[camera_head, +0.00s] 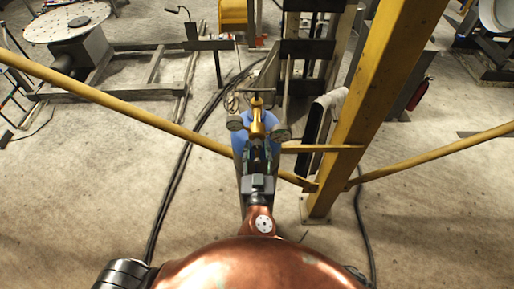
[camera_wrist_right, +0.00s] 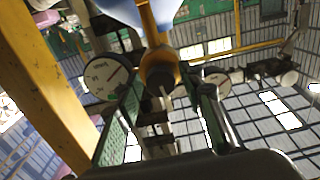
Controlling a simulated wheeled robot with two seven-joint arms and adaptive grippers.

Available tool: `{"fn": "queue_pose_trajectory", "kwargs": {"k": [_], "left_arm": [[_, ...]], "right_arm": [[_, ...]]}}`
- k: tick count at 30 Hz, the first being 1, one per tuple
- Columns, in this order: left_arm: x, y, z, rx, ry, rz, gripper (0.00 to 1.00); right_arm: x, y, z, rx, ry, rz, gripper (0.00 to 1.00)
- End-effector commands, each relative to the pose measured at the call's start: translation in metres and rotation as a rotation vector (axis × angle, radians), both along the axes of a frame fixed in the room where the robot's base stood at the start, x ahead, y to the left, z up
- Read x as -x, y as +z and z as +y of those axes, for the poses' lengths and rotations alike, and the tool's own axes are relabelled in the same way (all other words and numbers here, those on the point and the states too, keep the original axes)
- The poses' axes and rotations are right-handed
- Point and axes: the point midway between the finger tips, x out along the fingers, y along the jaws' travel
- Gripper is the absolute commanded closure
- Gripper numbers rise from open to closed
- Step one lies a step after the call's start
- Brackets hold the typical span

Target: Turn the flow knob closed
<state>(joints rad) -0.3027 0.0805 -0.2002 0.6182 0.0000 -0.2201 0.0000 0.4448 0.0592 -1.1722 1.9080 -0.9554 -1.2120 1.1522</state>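A brass gas regulator (camera_head: 257,112) sits at the top of a blue cylinder (camera_head: 240,141), with a round gauge (camera_head: 235,123) on the left and another (camera_head: 280,133) on the right. In the wrist view the regulator's round brass body (camera_wrist_right: 160,66) faces me, with a dark knob-like part (camera_wrist_right: 161,84) at its middle. My right gripper (camera_head: 262,150) is in front of the regulator. Its two green-padded fingers (camera_wrist_right: 172,100) stand apart on either side of the dark part. I see no grip on it; whether either finger touches it is unclear. My left gripper is out of view.
A thick yellow post (camera_head: 366,105) stands close to the right, with yellow rails (camera_head: 110,102) running to both sides. Black hoses (camera_head: 180,165) lie on the concrete floor. A white gauge (camera_wrist_right: 103,76) is close beside the left finger. Open floor lies left and right.

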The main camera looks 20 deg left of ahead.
Motion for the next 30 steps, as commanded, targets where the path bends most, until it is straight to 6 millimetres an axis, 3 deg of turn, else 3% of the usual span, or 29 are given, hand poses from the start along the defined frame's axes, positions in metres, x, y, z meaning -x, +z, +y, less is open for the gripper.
{"fn": "queue_pose_trajectory", "kwargs": {"k": [15,23,30], "left_arm": [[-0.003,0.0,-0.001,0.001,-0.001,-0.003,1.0],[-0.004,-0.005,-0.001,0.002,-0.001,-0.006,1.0],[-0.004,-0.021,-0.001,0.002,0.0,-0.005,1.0]], "right_arm": [[0.0,0.0,0.001,0.0,0.002,0.0,1.0],[0.001,-0.002,0.001,0.025,0.001,-0.005,1.0],[0.0,-0.004,0.0,0.14,-0.001,-0.037,1.0]]}}
